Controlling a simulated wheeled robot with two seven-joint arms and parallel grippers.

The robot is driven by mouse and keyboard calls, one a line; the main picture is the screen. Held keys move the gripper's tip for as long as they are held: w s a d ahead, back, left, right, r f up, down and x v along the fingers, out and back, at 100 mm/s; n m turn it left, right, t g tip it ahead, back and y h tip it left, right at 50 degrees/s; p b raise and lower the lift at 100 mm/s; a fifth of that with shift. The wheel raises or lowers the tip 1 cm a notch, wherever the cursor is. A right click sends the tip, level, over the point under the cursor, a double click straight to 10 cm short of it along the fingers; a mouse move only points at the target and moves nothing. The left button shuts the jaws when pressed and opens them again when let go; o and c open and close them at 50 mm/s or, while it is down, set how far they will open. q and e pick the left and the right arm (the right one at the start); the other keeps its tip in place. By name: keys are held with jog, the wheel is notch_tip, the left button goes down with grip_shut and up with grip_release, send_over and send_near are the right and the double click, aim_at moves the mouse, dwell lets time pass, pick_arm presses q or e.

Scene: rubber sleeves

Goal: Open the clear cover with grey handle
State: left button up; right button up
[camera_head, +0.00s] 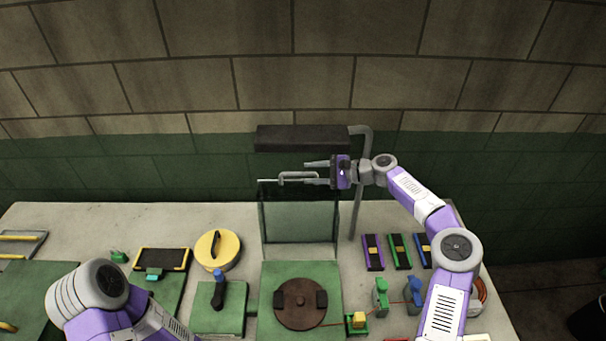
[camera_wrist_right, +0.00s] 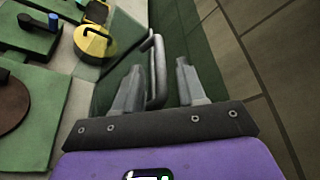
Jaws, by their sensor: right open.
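The clear cover (camera_head: 300,215) stands upright behind a green plate with a brown disc (camera_head: 300,303). Its grey handle (camera_head: 298,177) is at the top edge of the clear panel. My right gripper (camera_head: 308,172) is open at the handle, reaching in from the right. In the right wrist view the grey handle (camera_wrist_right: 156,60) lies between the open fingers of the right gripper (camera_wrist_right: 159,68), nearer the left finger. Whether a finger touches it I cannot tell. Part of my left arm shows at the lower left; its gripper is out of view.
A dark bar (camera_head: 303,138) on a grey post (camera_head: 358,205) stands behind the cover. A yellow round lid (camera_head: 218,252) and a blue-topped lever (camera_head: 218,290) are to the left. Several dark blocks (camera_head: 373,252) and small green fixtures (camera_head: 381,297) are to the right.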

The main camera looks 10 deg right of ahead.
aim_at(300, 174)
jog(key=shift+x, duration=1.9)
jog(key=shift+d, duration=0.1)
grip_shut()
